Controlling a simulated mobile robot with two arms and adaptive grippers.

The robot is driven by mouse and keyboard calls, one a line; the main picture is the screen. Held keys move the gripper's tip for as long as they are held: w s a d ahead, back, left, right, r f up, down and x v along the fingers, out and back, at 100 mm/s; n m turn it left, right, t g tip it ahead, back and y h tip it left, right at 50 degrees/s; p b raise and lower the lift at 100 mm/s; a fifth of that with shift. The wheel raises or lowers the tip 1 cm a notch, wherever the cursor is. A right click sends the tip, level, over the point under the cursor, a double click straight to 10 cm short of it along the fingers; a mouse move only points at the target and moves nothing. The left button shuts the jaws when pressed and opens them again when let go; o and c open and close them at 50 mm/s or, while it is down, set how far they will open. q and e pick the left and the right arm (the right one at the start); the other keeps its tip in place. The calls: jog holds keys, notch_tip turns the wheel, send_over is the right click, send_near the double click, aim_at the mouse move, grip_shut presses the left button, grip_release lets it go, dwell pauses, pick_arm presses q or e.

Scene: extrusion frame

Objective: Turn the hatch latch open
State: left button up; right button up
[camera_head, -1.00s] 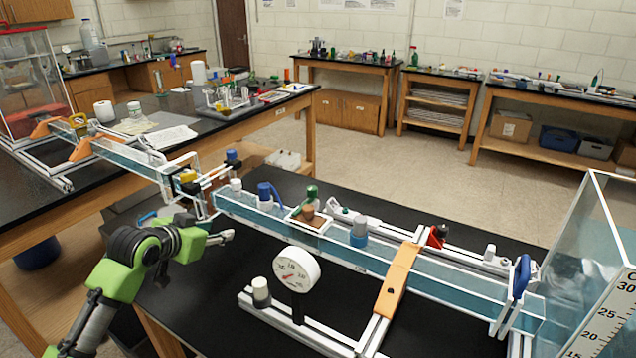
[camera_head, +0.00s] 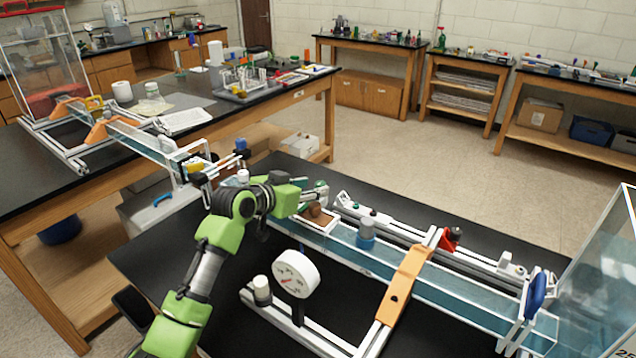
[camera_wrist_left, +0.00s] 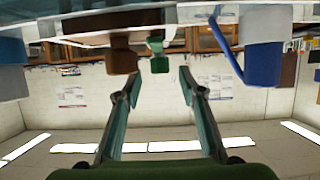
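Which part is the hatch latch I cannot tell for certain. A brown knob (camera_head: 315,210) stands on a small pale-framed hatch (camera_head: 322,227) on top of the water channel. A green fitting (camera_head: 321,186) stands just behind it, partly covered by my arm. My left gripper (camera_head: 311,194) is beside the brown knob and green fitting. In the left wrist view, the fingers (camera_wrist_left: 159,75) are apart with nothing held. There the green fitting (camera_wrist_left: 158,60) shows between and beyond the fingertips, with the brown knob (camera_wrist_left: 121,62) to its left. My right gripper is not in view.
A blue-handled piece (camera_wrist_left: 262,50) shows in the wrist view. A grey-blue cylinder (camera_head: 366,236), orange bracket (camera_head: 406,283), red clip (camera_head: 450,238) and blue handle (camera_head: 537,294) line the channel rightward. A round gauge (camera_head: 295,274) stands in front. Black tabletop (camera_head: 455,335) shows at front.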

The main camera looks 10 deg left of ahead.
aim_at(317, 186)
pick_arm(q)
jog(key=shift+x, duration=1.8)
jog(key=shift+s, duration=0.1)
grip_shut()
